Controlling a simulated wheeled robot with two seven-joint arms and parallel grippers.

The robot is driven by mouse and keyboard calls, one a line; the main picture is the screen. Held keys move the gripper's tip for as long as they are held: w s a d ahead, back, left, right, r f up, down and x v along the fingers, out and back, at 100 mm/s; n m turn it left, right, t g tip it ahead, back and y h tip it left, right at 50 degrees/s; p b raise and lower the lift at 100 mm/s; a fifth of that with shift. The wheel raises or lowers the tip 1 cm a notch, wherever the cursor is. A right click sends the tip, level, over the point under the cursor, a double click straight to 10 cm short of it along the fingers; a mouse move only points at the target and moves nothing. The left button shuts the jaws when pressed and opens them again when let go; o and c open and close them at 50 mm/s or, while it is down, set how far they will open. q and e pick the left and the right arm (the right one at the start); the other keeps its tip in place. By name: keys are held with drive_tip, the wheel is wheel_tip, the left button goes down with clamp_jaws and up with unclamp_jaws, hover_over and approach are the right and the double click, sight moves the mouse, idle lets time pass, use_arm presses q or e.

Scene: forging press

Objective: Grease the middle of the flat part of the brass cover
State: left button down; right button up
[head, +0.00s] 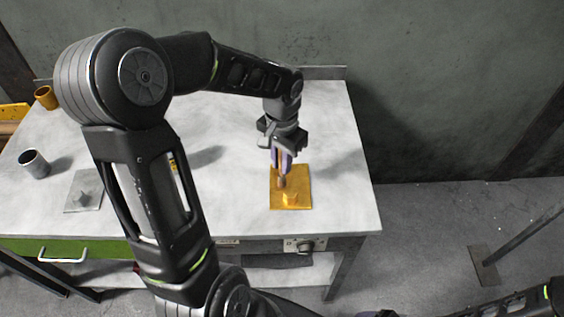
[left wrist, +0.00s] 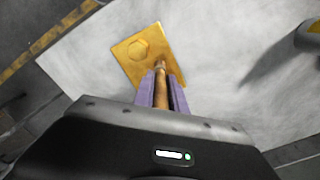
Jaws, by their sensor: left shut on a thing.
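The brass cover (head: 302,199) is a flat yellow plate with a raised boss, lying near the right front of the white table; it also shows in the left wrist view (left wrist: 126,51). My left gripper (head: 281,168) is over the plate, pointing down, and is shut on a slim brown stick-like tool (left wrist: 161,88) with a rounded tip. The tip is at the flat part of the plate, beside the boss; I cannot tell whether it touches. No grease can be made out on the plate. My right gripper is not in view; part of my right arm shows at the lower right.
On the white table (head: 232,122), a grey plate with a boss (head: 83,191), a grey cup (head: 34,164) and a brass cup (head: 46,97) stand at the left. The table has a green drawer (head: 100,250) in front. A wall stands behind it.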

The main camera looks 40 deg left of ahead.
use_arm(q)
drive_tip(key=shift+w+a, duration=0.1)
drive_tip(key=shift+w, duration=0.05)
drive_tip(key=shift+r+p, duration=1.1)
drive_tip(key=shift+r, duration=0.4)
